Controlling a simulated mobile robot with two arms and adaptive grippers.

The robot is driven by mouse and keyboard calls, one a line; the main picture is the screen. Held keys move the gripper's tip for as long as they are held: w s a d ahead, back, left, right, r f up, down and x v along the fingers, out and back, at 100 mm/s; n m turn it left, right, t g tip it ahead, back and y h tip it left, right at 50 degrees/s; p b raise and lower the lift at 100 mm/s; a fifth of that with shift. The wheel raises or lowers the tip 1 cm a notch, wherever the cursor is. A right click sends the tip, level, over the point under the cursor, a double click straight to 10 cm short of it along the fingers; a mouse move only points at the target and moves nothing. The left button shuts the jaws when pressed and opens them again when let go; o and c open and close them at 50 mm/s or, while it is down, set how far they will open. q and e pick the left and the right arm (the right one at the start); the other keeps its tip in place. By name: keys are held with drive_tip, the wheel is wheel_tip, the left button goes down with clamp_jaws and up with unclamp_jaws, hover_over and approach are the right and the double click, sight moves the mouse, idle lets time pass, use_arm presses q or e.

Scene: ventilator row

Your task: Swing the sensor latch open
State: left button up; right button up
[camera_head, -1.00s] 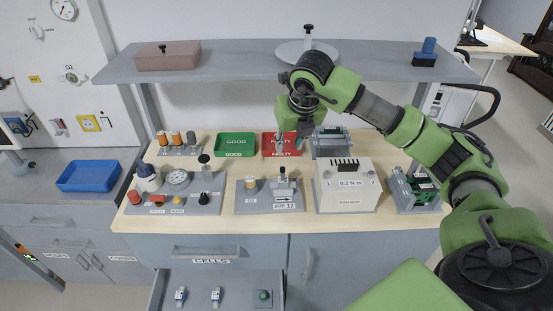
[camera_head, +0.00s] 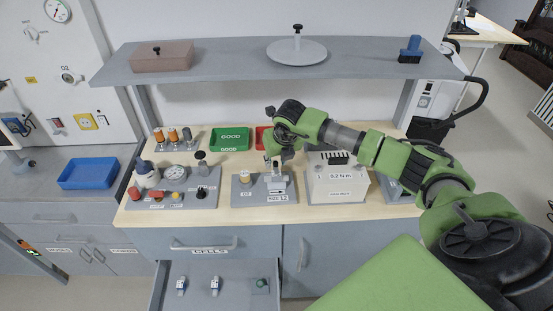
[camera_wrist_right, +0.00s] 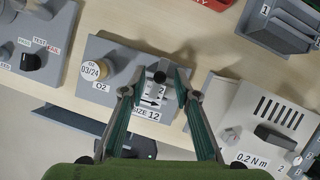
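The grey sensor fixture (camera_head: 250,198) stands on the wooden bench top, and it also shows in the right wrist view (camera_wrist_right: 92,50). It bears a tan round cell (camera_wrist_right: 98,69) marked 03/24 and O2. Beside the cell is a latch block (camera_head: 275,182) with a dark knob, marked with an arrow and SIZE 12; the latch (camera_wrist_right: 158,78) lies between my fingers in the wrist view. My right gripper (camera_wrist_right: 158,88) is open, with its two green-padded fingers apart on either side of the latch. Whether they touch it I cannot tell. My left gripper is not in view.
A cream 0.2 Nm box (camera_head: 338,190) stands close right of the fixture. A control panel (camera_head: 205,197) is to the left. A green GOOD tray (camera_head: 230,139) and a red tray (camera_head: 261,138) sit behind. A shelf (camera_head: 225,62) spans above; a drawer (camera_head: 215,300) is open below.

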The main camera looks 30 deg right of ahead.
drive_tip(key=shift+c, duration=0.7)
clamp_jaws()
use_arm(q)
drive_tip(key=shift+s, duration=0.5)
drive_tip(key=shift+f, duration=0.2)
